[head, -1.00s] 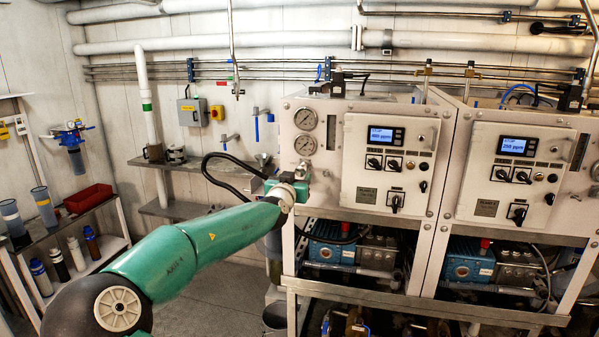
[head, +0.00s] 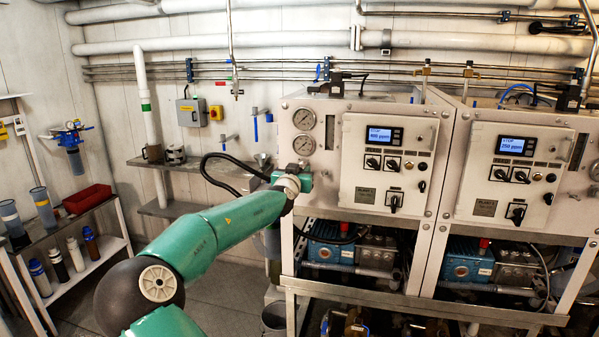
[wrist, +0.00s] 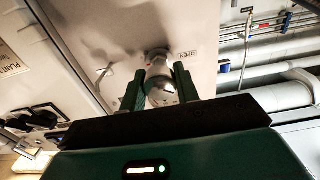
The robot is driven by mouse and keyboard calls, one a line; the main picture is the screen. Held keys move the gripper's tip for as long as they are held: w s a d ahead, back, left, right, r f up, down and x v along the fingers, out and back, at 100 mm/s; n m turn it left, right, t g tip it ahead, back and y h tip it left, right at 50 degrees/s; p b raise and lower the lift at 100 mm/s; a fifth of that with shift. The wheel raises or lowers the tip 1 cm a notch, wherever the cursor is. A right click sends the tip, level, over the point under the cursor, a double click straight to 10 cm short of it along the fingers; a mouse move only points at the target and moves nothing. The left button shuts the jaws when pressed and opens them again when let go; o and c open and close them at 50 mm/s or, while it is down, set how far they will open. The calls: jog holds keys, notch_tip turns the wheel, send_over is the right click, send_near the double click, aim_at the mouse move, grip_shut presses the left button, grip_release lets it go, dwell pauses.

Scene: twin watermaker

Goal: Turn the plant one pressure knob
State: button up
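The pressure knob (wrist: 162,86) is a pale metal, round knob on a short stem. It stands out from a light panel (wrist: 130,30) beside an "OPEN" marking in the wrist view. My gripper (wrist: 160,84) has one green-padded finger on each side of the knob, very close to it. Whether both pads press on it I cannot tell. In the head view, my gripper (head: 304,181) is at the left front of the plant one cabinet (head: 325,187), below two round gauges. The knob is hidden there behind my gripper.
The plant one control box (head: 386,160) with a lit screen and several switches is right of my gripper. A similar plant two box (head: 512,175) stands further right. A black hose (head: 212,180) loops left of my gripper. Shelves with bottles (head: 75,255) stand at the far left.

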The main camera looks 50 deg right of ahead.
jog(key=shift+c, duration=0.6)
jog(key=shift+n, duration=0.3)
jog(key=n, duration=0.6)
jog(key=shift+n, duration=0.4)
jog(key=n, duration=0.4)
jog(key=shift+n, duration=2.2)
